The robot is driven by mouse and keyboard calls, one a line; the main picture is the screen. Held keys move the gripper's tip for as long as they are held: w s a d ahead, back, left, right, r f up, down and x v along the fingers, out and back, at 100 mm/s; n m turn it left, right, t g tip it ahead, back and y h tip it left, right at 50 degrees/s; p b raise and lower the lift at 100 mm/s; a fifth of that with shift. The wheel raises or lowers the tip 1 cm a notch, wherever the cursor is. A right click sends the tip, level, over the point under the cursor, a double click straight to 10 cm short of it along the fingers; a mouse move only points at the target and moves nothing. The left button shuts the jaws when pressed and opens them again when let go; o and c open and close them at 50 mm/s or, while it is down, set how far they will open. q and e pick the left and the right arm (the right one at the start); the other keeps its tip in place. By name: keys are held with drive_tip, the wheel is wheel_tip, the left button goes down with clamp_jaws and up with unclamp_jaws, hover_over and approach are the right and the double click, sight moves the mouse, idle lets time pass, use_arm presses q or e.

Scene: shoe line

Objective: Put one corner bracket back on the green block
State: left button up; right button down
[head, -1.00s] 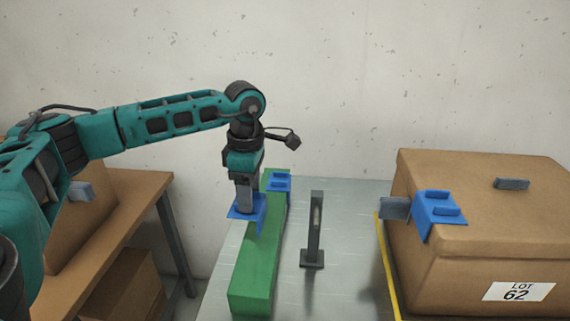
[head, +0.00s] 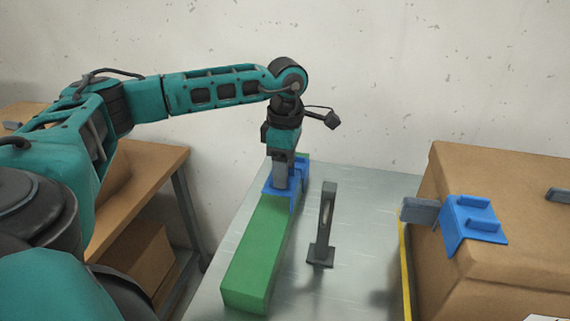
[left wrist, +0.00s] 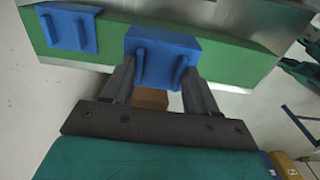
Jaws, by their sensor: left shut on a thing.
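The long green block (head: 257,255) lies on the grey metal table. My left gripper (head: 281,186) points down over its far part, shut on a blue corner bracket (head: 268,190). In the left wrist view the held bracket (left wrist: 165,45) sits between the fingers, its two ribs facing me, overlapping the edge of the green block (left wrist: 225,62). I cannot tell whether it touches the block. A second blue bracket (left wrist: 66,27) sits on the block beside it, partly hidden behind my gripper in the head view (head: 302,165). My right gripper is not in view.
A grey slotted upright (head: 323,225) stands on the metal table (head: 355,205) right of the block. A large brown box (head: 530,190) at right carries another blue bracket (head: 472,222) on its edge. A brown bench (head: 140,180) stands at left.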

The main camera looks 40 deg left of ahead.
use_arm(q)
drive_tip(key=shift+f+b, duration=0.3)
drive_tip(key=shift+f, duration=0.45)
drive_tip(key=shift+f+b, duration=0.35)
drive_tip(key=shift+f, duration=0.05)
drive_tip(key=shift+f+b, duration=0.5)
drive_tip(key=shift+f, duration=0.3)
drive_tip(key=shift+f+b, duration=0.55)
drive_tip(key=shift+f, duration=0.5)
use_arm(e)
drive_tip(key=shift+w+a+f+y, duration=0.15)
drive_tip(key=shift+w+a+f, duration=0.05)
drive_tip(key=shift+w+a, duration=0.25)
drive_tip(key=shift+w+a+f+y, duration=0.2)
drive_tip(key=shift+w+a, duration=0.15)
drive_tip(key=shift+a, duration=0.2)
use_arm(q)
drive_tip(key=shift+f, duration=0.25)
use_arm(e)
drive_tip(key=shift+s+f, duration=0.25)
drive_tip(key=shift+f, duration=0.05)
use_arm(q)
drive_tip(key=shift+f, duration=0.2)
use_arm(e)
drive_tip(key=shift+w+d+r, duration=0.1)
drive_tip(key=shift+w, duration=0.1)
use_arm(q)
drive_tip(key=o, duration=1.1)
